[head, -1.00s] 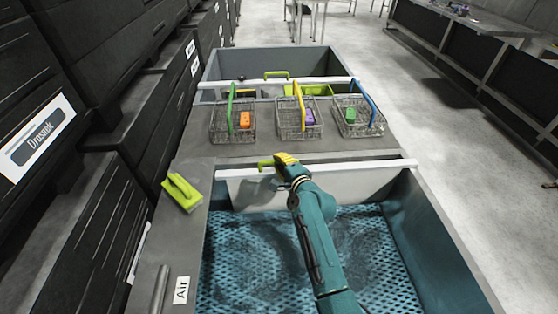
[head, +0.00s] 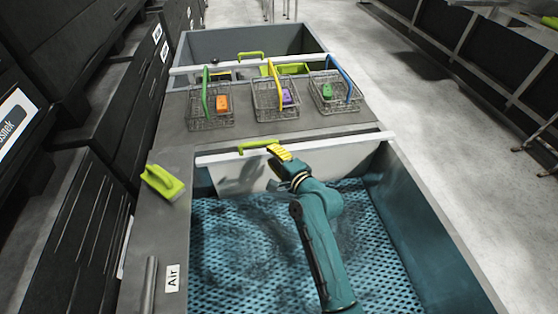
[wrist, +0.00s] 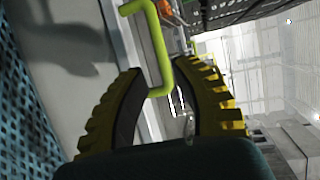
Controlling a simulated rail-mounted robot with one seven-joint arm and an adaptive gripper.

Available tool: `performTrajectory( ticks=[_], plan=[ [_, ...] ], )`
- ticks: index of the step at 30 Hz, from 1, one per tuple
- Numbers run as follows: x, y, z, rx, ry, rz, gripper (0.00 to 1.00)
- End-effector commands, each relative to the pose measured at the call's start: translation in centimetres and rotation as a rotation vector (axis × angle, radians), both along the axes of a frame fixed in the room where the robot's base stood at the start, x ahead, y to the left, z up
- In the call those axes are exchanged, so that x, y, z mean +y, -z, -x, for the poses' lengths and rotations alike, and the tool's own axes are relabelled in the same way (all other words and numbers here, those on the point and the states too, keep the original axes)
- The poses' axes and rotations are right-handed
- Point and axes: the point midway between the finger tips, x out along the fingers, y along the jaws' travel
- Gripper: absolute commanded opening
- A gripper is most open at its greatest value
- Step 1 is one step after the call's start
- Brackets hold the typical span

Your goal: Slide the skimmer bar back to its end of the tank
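The near skimmer bar (head: 345,143) is a white bar spanning the far end of the near tank, with a pale panel hanging below it. Its lime-green handle (head: 258,145) stands up near the middle; in the wrist view the handle (wrist: 150,40) runs down from the top. My gripper (head: 278,151) is at the handle's right end. In the wrist view the yellow ridged fingers of my gripper (wrist: 163,68) are apart, and the handle's bent end lies between them with gaps visible. I cannot tell whether either finger touches it.
A second white bar (head: 300,60) with a green handle crosses the far tank. Three wire baskets (head: 210,121) stand on the ledge between tanks. A green brush (head: 162,182) lies on the left rim. The near tank (head: 250,250) has a blue perforated floor.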

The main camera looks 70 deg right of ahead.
Motion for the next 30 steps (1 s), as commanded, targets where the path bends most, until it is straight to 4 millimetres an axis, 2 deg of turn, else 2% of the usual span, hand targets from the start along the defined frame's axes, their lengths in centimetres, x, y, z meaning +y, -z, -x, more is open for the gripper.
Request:
performTrajectory(
  ticks=[4,11,27,29,30],
  plan=[
    [1.3,-0.4,2.0,0.000,0.001,0.000,0.28],
    [1.9,-0.6,2.9,0.000,0.000,0.000,0.28],
    [1.9,-0.6,2.8,0.000,0.000,0.000,0.28],
    [2.9,-1.0,1.6,-0.001,-0.028,0.001,0.28],
    [4.0,-1.7,0.2,-0.006,-0.057,0.007,0.28]
  ],
)
